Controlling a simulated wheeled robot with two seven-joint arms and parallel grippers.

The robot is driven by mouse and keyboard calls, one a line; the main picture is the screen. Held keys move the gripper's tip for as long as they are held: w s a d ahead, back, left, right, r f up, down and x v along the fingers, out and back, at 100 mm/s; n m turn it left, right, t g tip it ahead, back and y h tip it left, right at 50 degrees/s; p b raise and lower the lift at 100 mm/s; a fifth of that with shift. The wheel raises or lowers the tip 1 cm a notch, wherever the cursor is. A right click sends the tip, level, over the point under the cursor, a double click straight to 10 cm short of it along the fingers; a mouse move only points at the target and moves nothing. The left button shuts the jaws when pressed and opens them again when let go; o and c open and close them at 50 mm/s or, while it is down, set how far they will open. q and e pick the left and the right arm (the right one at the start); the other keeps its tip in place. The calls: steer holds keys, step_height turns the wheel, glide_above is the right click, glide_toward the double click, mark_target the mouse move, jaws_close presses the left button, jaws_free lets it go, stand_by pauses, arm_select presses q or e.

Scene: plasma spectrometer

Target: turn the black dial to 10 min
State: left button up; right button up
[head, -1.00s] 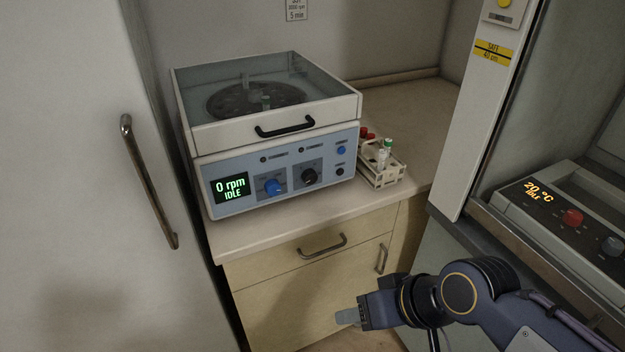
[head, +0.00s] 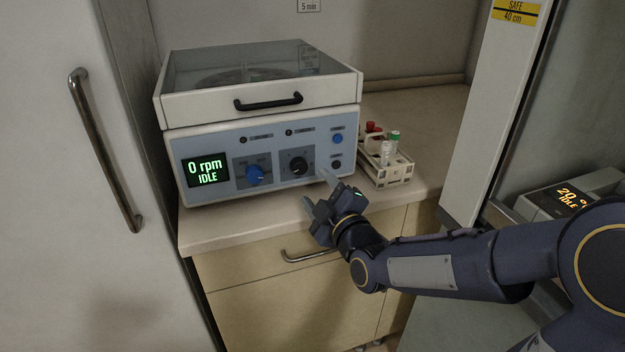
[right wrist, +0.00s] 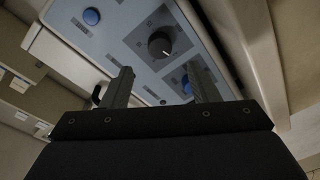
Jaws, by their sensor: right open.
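The black dial (head: 298,163) is on the blue front panel of the centrifuge (head: 225,140), between the blue dial (head: 254,175) and the small buttons at the right. It also shows in the right wrist view (right wrist: 160,44), with a pale pointer line, beyond and between my fingers. My right gripper (head: 315,187) is open and empty, just in front of the panel below and right of the black dial. In the right wrist view its two fingers (right wrist: 163,82) stand apart, touching nothing that I can see. The display (head: 205,171) reads 0 rpm, IDLE. My left gripper is not in view.
A tube rack (head: 386,165) with capped tubes stands right of the centrifuge, close to my right gripper. The lid handle (head: 268,103) juts out above the panel. A drawer handle (head: 308,254) is below the counter edge. A second device (head: 570,195) sits at the right.

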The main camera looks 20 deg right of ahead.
mark_target(301, 169)
steer(key=w, duration=0.5)
steer(key=w+a, duration=0.1)
steer(key=w, duration=0.1)
steer(key=shift+w, duration=0.2)
steer(key=c, duration=1)
